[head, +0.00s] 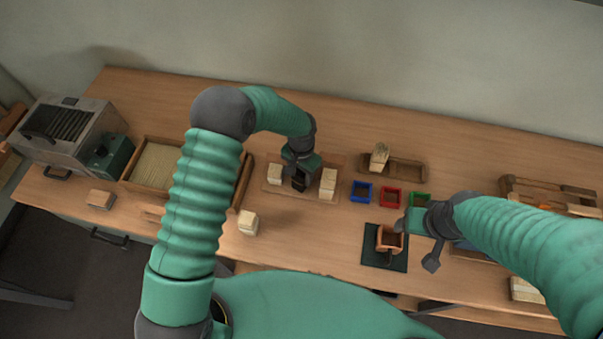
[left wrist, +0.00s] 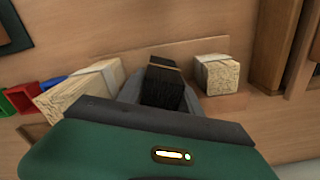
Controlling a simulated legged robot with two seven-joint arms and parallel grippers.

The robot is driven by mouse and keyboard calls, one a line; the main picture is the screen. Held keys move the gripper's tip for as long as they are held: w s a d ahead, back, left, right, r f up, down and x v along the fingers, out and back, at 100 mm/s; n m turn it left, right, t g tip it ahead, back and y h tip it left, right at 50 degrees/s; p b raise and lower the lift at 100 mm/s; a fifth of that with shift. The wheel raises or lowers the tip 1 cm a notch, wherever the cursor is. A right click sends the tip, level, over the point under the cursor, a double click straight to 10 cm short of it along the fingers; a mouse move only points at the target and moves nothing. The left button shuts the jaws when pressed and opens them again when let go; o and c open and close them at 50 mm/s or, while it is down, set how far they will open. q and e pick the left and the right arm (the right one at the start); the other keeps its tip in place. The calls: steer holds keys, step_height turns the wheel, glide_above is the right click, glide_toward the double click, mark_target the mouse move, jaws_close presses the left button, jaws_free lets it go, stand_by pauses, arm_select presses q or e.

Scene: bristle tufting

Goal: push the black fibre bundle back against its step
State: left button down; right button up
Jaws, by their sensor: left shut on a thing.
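The black fibre bundle (left wrist: 162,84) stands between the fingers of my left gripper (left wrist: 160,92) in the left wrist view, with a pale band around it. My left gripper is shut on it. In the head view my left gripper (head: 300,178) is over the wooden board (head: 278,190), between two pale bundles, and mostly hides the black one. The pale bundles stand on either side, one (head: 274,174) on the left and one (head: 328,183) on the right. My right gripper (head: 420,232) is beside a small wooden box (head: 389,238) on a dark green mat (head: 371,258); its jaws are unclear.
Blue (head: 361,192), red (head: 390,198) and green (head: 419,199) trays stand to the right of the board. A loose pale bundle (head: 248,222) is near the front edge. A wooden tray of fibres (head: 137,182) and a grey machine (head: 68,125) are at the left.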

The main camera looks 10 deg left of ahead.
arm_select(q)
steer(key=c, duration=0.7)
jaws_free()
steer(key=shift+w+r, duration=0.3)
steer(key=shift+w, duration=0.25)
steer(key=shift+r, duration=0.1)
steer(key=shift+w+r, duration=0.15)
steer(key=shift+r, duration=0.15)
steer(key=r, duration=0.5)
steer(key=r+b, duration=0.1)
steer(key=r, duration=0.4)
steer(key=s+r, duration=0.1)
steer(key=r, duration=0.4)
steer(key=shift+d+r, duration=0.2)
steer(key=shift+r, duration=0.05)
steer(key=shift+s, duration=0.1)
